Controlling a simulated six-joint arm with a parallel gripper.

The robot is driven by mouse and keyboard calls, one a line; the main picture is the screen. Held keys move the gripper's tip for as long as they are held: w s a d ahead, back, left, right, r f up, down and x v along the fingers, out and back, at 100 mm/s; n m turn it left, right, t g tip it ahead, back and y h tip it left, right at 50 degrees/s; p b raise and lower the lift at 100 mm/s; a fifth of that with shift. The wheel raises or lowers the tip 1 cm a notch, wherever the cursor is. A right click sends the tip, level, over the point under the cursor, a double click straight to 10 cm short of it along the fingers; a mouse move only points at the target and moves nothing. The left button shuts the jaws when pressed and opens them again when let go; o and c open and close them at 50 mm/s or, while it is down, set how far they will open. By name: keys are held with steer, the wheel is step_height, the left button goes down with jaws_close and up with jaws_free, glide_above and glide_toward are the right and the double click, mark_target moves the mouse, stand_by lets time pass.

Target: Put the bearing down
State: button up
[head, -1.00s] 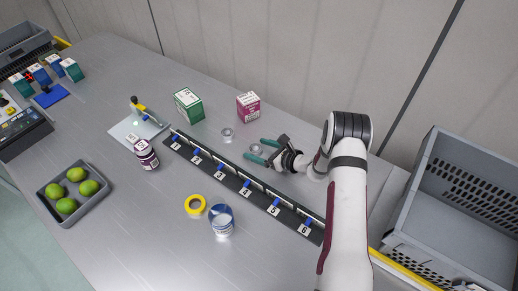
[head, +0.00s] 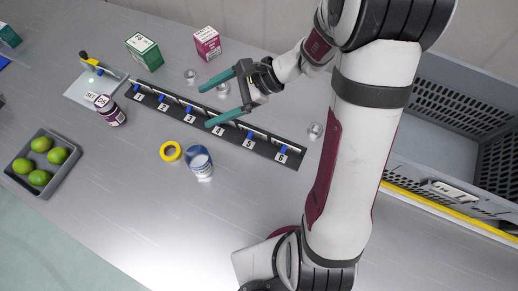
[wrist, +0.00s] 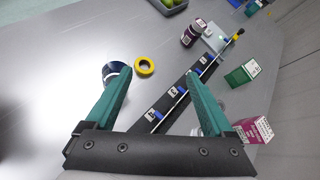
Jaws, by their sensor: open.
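My gripper (head: 204,106) is open and empty, its two green fingers spread wide over the numbered black rail (head: 233,138). In the wrist view, my gripper (wrist: 156,72) has its fingers on either side of the rail. One silver bearing (head: 222,90) shows beside the upper finger, behind the rail, partly hidden by it. A second silver bearing (head: 190,75) lies on the table farther left. A third small silver ring-like piece (head: 315,130) stands right of the rail, close to my arm. Which of them is the task's bearing I cannot tell.
A green box (head: 144,52) and a magenta box (head: 207,43) stand behind the rail. A grey tote (head: 450,75) is at right.

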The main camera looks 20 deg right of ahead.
steer(key=s+a+r+n+g+h, duration=0.1)
steer(key=s+r+n+g+h, duration=0.1)
steer(key=s+n, duration=0.35)
steer(key=s+a+r+n+g+h, duration=0.1)
steer(key=s+r+n+g+h, duration=0.15)
steer(key=s, duration=0.65)
steer(key=s+d+n+t+h, duration=0.1)
steer(key=s+d+n+h, duration=0.3)
steer(key=s, duration=0.4)
steer(key=shift+d+f+h, duration=0.2)
steer(key=shift+d+h, duration=0.25)
steer(key=shift+d, duration=0.05)
steer(key=shift+o, duration=1)
steer(key=w+d+r+m, duration=0.3)
steer(key=w+m, duration=0.1)
steer(key=w, duration=0.1)
steer(key=shift+w+r, duration=0.15)
steer(key=shift+r, duration=0.05)
steer(key=w+d+r+m+h, duration=0.1)
steer(key=w+d+r+m, duration=0.2)
steer(key=w+d+m, duration=0.5)
steer(key=w+d+r+m+h, duration=0.1)
steer(key=w+d+r+m, duration=0.3)
steer(key=d+m, duration=0.65)
step_height(320, 180, down, 10)
steer(key=d+n, duration=0.1)
steer(key=shift+w+d+f, duration=0.15)
steer(key=shift+w+d, duration=0.1)
steer(key=shift+w, duration=0.15)
